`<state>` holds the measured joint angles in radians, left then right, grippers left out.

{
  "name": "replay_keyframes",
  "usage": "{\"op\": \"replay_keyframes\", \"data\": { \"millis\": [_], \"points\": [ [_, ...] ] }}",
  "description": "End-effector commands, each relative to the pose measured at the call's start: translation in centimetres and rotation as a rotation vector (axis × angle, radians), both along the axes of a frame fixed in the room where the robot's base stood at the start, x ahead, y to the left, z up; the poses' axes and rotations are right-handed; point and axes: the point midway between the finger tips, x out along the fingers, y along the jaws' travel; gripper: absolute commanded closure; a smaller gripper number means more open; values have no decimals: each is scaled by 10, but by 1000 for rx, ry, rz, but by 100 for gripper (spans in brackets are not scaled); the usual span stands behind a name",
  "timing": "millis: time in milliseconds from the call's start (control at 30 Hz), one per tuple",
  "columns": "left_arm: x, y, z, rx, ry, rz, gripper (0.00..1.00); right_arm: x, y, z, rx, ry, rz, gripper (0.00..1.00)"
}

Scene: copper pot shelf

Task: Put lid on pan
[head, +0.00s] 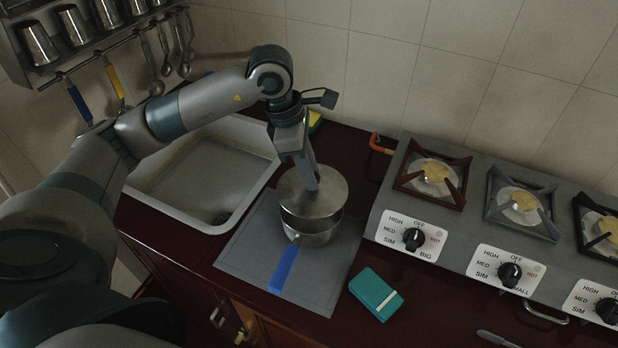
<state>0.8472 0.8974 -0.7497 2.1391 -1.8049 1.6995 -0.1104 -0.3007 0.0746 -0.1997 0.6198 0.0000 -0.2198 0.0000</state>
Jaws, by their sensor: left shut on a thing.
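A metal pan (310,231) with a blue handle (284,268) stands on a grey board on the counter, its handle pointing to the front. A round metal lid (331,199) is tilted above the pan, with a dark gap showing between lid and rim at the front. My left gripper (312,183) comes down from above and is shut on the lid near its middle. The lid's knob is hidden by the gripper. I cannot tell whether the lid touches the pan's back rim. My right gripper is not in view.
The grey board (244,245) lies beside a sink (205,175) on the left. A stove (470,225) with several burners stands on the right. A teal box (375,294) lies right of the board. Utensils hang on the wall at upper left.

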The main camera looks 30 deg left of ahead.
Motion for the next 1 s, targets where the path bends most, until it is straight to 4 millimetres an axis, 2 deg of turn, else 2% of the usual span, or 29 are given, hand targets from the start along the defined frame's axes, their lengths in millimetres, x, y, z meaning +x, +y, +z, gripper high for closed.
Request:
{"op": "replay_keyframes", "data": {
  "millis": [433, 800, 1000],
  "points": [
    [-1, 2, -4, 1, 0, 0, 100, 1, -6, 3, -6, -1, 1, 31],
    [-1, 2, -39, 0, 1, 0, 100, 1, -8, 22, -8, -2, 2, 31],
    [0, 2, -42, 0, -2, -1, 100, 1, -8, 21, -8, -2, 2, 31]
  ]
}}
